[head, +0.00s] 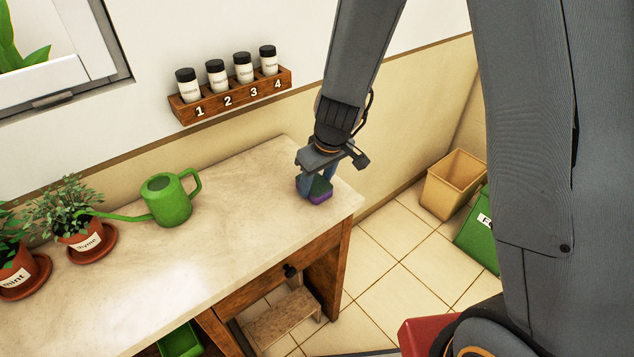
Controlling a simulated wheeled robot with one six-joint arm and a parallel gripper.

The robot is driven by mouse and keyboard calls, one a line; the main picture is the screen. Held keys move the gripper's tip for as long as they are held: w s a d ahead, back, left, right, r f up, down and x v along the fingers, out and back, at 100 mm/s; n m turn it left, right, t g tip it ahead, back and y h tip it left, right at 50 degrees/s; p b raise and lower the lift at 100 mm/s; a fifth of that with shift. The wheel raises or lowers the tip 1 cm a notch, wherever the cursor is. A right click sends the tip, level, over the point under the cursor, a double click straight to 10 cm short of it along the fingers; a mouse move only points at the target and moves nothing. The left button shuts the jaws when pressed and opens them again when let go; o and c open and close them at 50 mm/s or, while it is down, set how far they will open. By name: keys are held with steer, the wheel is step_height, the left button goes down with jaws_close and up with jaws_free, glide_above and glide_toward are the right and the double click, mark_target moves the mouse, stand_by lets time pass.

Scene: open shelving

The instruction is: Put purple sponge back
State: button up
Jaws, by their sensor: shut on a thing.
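The purple sponge (321,197) has a dark green upper layer and a purple lower layer. It is at the right end of the pale counter (236,238), near its corner. My gripper (316,184) points down and is shut on the sponge. The fingers partly cover the sponge. I cannot tell whether the sponge touches the counter or is held just above it.
A green watering can (168,202) and potted plants, thyme (86,240) and mint (20,272), stand on the counter's left. A numbered wooden rack (232,97) with several jars is on the wall. A tan bin (452,186) and green bin (477,233) stand right. A step stool (280,318) stands below.

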steer(key=shift+f, duration=0.15)
steer(key=o, duration=1)
steer(key=shift+r, duration=0.3)
steer(key=v, duration=1.2)
steer(key=s+d+f+m+g+h+b, duration=0.1)
steer(key=s+d+f+m, duration=0.1)
steer(key=s+d+m, duration=0.4)
steer(key=shift+s+d+f+m+h+b, duration=0.3)
steer(key=shift+s+d+m+h, duration=0.1)
steer(key=shift+s+d, duration=2.75)
